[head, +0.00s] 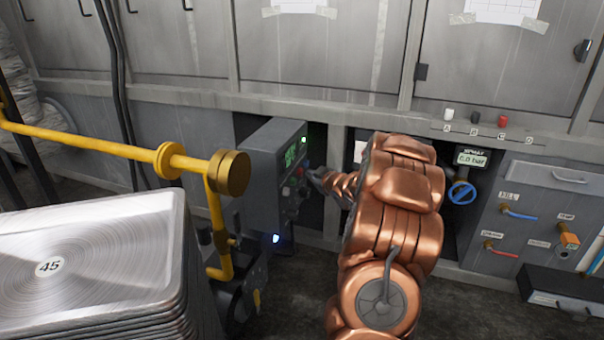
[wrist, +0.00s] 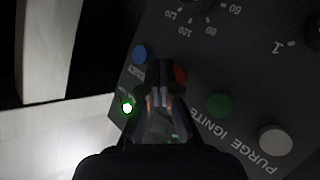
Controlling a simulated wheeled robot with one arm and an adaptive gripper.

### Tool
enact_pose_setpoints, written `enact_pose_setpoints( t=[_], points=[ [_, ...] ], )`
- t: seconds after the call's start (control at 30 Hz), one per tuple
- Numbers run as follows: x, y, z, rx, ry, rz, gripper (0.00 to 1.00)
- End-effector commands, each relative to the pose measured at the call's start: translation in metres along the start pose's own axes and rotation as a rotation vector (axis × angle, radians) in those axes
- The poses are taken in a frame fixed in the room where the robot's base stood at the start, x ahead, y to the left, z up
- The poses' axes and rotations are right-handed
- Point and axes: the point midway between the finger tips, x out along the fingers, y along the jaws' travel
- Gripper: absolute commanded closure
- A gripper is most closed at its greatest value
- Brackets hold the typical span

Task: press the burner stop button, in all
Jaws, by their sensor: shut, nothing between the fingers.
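The grey burner control box (head: 262,180) stands left of my copper arm in the head view, its button face turned to the right. My gripper (head: 314,180) is shut and empty, its tips close to that face. In the wrist view my gripper (wrist: 161,72) lies over the panel, just beside a red button (wrist: 181,74), which it partly covers. The red button's label is hidden behind the fingers; I cannot tell whether they touch it. A blue button (wrist: 140,54), a green button (wrist: 220,105) near IGNITE and a pale button (wrist: 275,140) near PURGE lie in the same row.
Dials (wrist: 196,6) sit along the panel's other side. A yellow pipe (head: 110,146) with a brass end runs left of the box. A stack of metal pans (head: 100,250) fills the lower left. A cabinet with valves (head: 540,220) stands right.

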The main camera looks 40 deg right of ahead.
Motion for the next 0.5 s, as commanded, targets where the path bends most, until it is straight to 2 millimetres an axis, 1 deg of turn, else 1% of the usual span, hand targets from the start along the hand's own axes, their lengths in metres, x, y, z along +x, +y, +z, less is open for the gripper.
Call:
enact_pose_setpoints(
  t=[0.2, 0.5],
  points=[
    [0.0045, -0.0034, -0.0035, -0.001, 0.0, -0.001, 1.0],
    [0.005, -0.0035, -0.0036, 0.0, 0.0, 0.0, 1.0]
  ],
)
